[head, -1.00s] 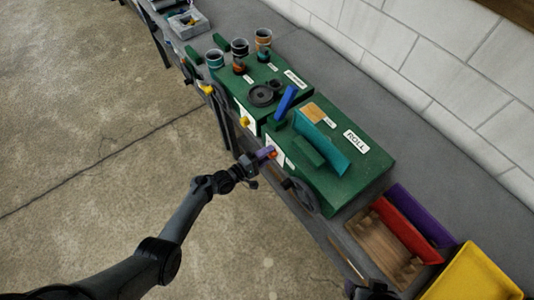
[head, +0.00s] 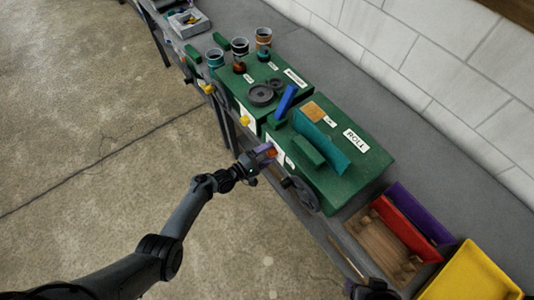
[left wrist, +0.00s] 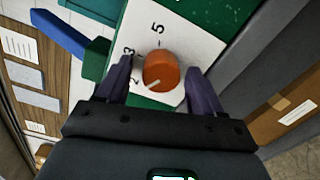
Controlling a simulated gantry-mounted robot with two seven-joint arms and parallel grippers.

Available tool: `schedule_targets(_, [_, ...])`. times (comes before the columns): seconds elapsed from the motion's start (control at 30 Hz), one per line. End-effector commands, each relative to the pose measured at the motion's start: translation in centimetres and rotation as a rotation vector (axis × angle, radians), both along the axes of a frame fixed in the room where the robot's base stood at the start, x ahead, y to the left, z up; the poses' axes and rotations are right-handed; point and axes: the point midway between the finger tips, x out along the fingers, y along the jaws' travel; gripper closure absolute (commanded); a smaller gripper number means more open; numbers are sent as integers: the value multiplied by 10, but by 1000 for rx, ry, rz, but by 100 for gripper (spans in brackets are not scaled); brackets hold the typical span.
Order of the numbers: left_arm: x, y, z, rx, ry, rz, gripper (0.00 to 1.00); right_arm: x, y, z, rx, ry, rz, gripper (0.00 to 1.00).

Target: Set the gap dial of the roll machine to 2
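The green roll machine (head: 345,165) stands on the bench, labelled ROLL. Its gap dial is an orange knob (left wrist: 161,73) on a white plate (left wrist: 182,38) marked 5, 3 and 2; other marks are hidden. The knob's pale pointer mark aims lower left, close to the 2 and a little below it; I cannot tell if it lines up exactly. My left gripper (left wrist: 161,84) is open, its purple fingers on either side of the knob with gaps showing. In the head view the left gripper (head: 265,151) is at the machine's front. A dark part, perhaps my right gripper (head: 372,290), shows at the bottom edge.
A crank wheel (head: 300,195) sticks out from the front, right of the dial. A second green machine (head: 285,77) with a yellow knob (head: 244,120) adjoins on the left. Red (head: 408,230), purple (head: 420,212) and yellow (head: 475,275) bins are at the right.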

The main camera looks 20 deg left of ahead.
Motion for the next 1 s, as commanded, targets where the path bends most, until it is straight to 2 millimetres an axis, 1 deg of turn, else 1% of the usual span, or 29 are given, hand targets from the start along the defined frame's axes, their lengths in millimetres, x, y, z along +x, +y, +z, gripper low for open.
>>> schedule_targets(0.23, [0,0,0,1,-1,0,33,0,1,0,5,0,-4,28])
schedule_targets(0.37, [-4,3,0,2,0,1,33,0,2,1,7,0,-4,28])
schedule_targets(0.47, [-12,8,0,2,2,2,33,0,2,4,7,0,-4,28])
schedule_targets(0.8, [-59,39,1,2,2,2,33,0,1,12,4,1,-2,28])
schedule_targets(1.0, [-81,53,1,2,0,1,33,0,-1,13,-3,0,2,28])
